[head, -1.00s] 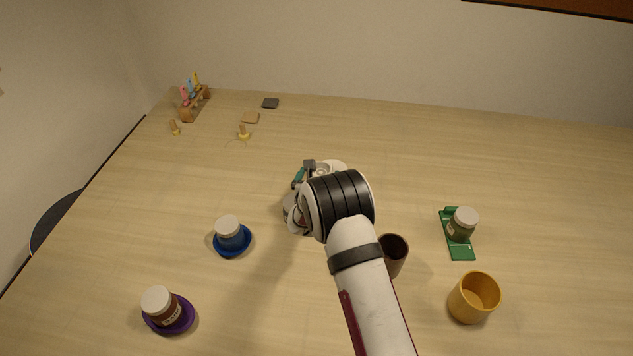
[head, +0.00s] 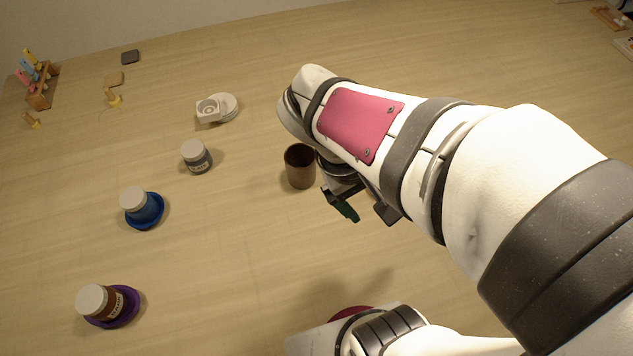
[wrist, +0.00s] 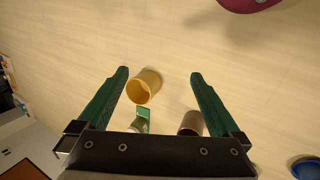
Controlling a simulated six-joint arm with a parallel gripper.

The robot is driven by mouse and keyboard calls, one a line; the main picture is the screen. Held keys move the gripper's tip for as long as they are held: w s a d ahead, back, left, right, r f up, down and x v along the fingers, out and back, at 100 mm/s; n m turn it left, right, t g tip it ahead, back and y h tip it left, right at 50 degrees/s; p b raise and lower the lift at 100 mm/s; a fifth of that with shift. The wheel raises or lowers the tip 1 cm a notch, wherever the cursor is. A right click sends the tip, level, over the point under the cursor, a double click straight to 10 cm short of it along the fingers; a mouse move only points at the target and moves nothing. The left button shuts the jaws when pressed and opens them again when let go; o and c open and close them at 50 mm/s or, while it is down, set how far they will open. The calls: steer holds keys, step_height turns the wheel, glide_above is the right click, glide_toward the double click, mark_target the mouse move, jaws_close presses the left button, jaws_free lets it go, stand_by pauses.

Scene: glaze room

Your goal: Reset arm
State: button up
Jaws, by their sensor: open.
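My gripper (head: 366,208) hangs to the right of the dark brown cup (head: 299,168), above the table and partly hidden behind my forearm. Its jaws are apart and nothing is between the pads. In the wrist view, the two green fingers of my gripper (wrist: 160,74) stand wide apart. Beyond them a yellow cup (wrist: 144,86) and the brown cup (wrist: 190,124) show on the table. A green tray (wrist: 144,115) with a jar on it is partly hidden by the gripper's body. My arm hides the yellow cup and green tray in the head view.
Left of my arm stand a grey jar (head: 196,158), a jar (head: 136,201) on a blue saucer (head: 158,214), and a jar (head: 96,299) on a purple saucer (head: 130,311). A white device (head: 217,108) and a tool rack (head: 40,95) are farther back.

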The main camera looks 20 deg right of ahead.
steer(key=s+a+m+y, duration=0.6)
steer(key=s+a, duration=0.1)
steer(key=a, duration=0.3)
steer(key=shift+y, duration=0.3)
steer(key=shift+a, duration=0.1)
